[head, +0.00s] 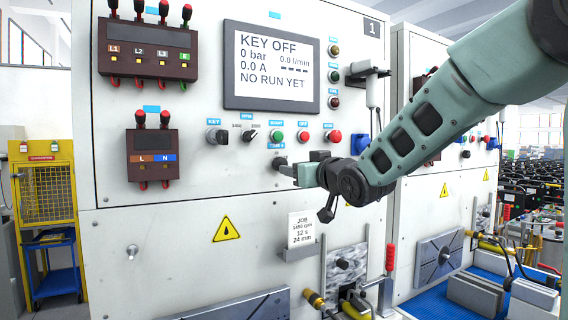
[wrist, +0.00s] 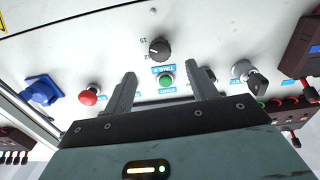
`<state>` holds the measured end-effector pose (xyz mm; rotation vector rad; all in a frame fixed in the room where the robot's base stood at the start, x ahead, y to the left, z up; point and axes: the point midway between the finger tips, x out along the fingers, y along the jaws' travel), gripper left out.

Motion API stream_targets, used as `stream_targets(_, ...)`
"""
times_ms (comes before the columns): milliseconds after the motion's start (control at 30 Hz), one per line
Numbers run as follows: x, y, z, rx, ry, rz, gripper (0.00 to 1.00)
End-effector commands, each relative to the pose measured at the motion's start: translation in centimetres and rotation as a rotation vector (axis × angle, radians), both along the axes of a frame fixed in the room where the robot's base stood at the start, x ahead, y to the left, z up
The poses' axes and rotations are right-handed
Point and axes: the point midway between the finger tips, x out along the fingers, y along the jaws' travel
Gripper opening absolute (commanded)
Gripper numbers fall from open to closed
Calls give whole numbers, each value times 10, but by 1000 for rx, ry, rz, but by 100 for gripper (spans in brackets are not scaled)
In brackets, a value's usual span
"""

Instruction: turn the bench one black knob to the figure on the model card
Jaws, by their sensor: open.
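The bench one panel (head: 170,180) carries a round black knob (wrist: 159,47) below the green button, under a blue time label. In the wrist view the figures 15 and 12 show at its left side; its exact setting is too small to tell. The model card (head: 301,229) reads JOB, 1450 rpm, 12 s, 24 mm.
The screen (head: 271,68) reads KEY OFF, NO RUN YET. Close to my fingers are the green button (wrist: 166,82), red button (wrist: 89,95), key switch (wrist: 250,76) and rpm selector (head: 249,135). A blue socket (wrist: 42,90) sits farther out. Vise and tools lie below the card.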

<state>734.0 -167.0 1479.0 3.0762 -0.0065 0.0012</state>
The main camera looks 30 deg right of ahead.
Motion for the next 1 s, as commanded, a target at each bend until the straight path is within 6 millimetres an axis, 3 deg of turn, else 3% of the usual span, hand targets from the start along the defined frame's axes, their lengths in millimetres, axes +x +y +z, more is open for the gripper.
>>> stream_targets(200, 40, 0, 3, 3, 3, 2, 57)
stream_targets(400, 67, 0, 2, 1, 1, 1, 57)
stream_targets(600, 80, 0, 1, 1, 1, 0, 57)
stream_targets(900, 81, 0, 0, 0, 1, 0, 57)
stream_targets(1000, 81, 0, 0, 0, 1, 0, 30)
